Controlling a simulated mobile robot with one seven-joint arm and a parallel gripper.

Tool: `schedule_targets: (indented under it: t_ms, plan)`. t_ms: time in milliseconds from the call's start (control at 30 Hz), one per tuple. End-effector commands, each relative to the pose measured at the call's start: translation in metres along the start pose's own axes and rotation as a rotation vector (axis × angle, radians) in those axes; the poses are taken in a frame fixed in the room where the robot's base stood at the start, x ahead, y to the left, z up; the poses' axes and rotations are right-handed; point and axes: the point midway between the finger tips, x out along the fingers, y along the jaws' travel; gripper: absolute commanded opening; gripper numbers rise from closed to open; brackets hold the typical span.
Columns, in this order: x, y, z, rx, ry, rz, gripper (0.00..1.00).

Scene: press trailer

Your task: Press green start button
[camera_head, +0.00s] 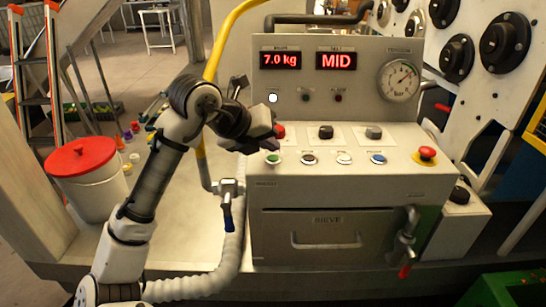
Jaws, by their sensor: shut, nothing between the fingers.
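The green start button (273,159) is a small round button with a pale ring, at the left end of the lower button row on the grey control panel (440,180). My gripper (276,140) is shut and empty. It shows just above the green button in the picture, over the upper left part of the sloped panel. I cannot tell how far it is from the surface. It partly covers a red button (280,131). The displays read 7.0 kg (281,60) and MID (336,60).
Black (326,132) and grey (373,132) knobs sit above.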

Motion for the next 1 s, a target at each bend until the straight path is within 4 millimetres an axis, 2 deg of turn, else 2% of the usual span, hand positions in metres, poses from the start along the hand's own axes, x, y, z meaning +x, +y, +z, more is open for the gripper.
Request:
schedule_targets:
  t_ms: [1000]
  plan:
    - [0.0068, 0.005, -0.0049, 0.0, 0.0, 0.0, 0.0]
